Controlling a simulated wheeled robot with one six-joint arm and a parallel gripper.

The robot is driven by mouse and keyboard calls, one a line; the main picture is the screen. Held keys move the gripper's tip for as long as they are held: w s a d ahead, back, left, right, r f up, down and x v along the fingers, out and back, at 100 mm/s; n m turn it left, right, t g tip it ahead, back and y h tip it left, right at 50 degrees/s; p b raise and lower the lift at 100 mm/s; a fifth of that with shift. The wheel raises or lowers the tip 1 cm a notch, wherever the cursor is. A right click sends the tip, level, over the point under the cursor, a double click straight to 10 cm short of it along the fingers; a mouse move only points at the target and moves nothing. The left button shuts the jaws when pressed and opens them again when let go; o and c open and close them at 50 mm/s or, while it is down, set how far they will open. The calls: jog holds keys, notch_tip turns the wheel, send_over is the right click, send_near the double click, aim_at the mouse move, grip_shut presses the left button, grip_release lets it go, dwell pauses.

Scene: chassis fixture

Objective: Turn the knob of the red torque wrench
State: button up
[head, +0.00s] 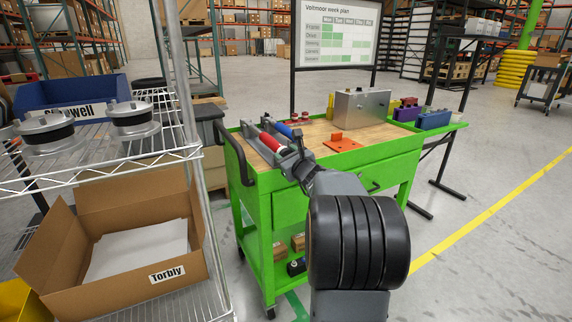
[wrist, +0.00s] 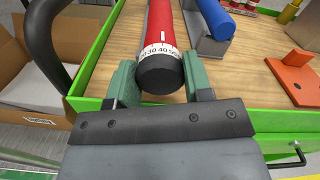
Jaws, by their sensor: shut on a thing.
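The red torque wrench (wrist: 164,22) lies on the wooden top of the green cart, its black knob (wrist: 160,74) and white number scale (wrist: 158,50) toward me in the wrist view. In the head view the red wrench (head: 268,141) shows at the cart's left end. My gripper (wrist: 157,88) is shut on the knob, with one green finger on each side of it. In the head view my arm hides much of my gripper (head: 300,165). A blue wrench (wrist: 215,15) lies to the right of the red one, and it also shows in the head view (head: 285,131).
An orange bracket (head: 341,143) lies right of the wrenches. A metal box (head: 362,110) stands behind it. The cart's black handle (head: 234,155) is close on the left. A wire shelf with an open cardboard box (head: 150,290) stands further left.

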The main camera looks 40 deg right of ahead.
jog(key=shift+n+b, duration=0.3)
dwell(0.4)
jog(key=o, duration=0.9)
jog(key=s, duration=0.4)
jog(key=s+a+p, duration=0.1)
jog(key=s, duration=0.4)
jog(key=s+a+p, duration=0.1)
jog(key=s, duration=0.3)
jog(key=shift+s, duration=0.35)
